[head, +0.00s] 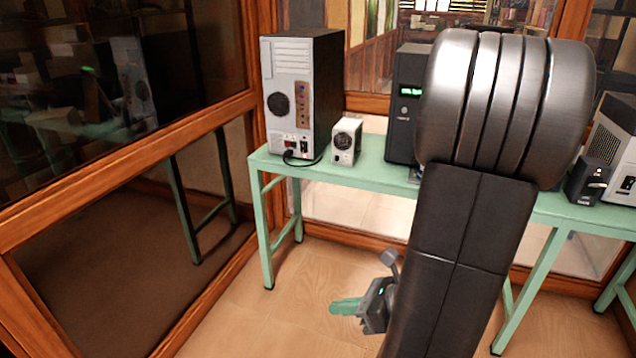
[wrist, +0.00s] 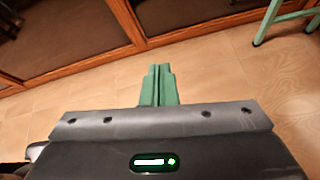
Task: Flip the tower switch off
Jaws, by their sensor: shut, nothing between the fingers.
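A computer tower (head: 302,95) stands at the left end of the green table, its light grey back panel facing me. Near the bottom of that panel is a power unit with a small red switch (head: 291,145) and a black cord beside it; the switch's position is too small to tell. My gripper (head: 345,306) is low over the floor, in front of and below the table, well apart from the tower. In the wrist view its green fingers (wrist: 158,84) are together with nothing between them. The tower is not in the wrist view.
The green table (head: 375,172) also holds a small white box (head: 346,141), a black tower (head: 403,100) partly behind my arm, and devices (head: 587,180) at the right. A wood-framed glass wall (head: 130,160) runs along the left. The floor (head: 290,315) before the table is clear.

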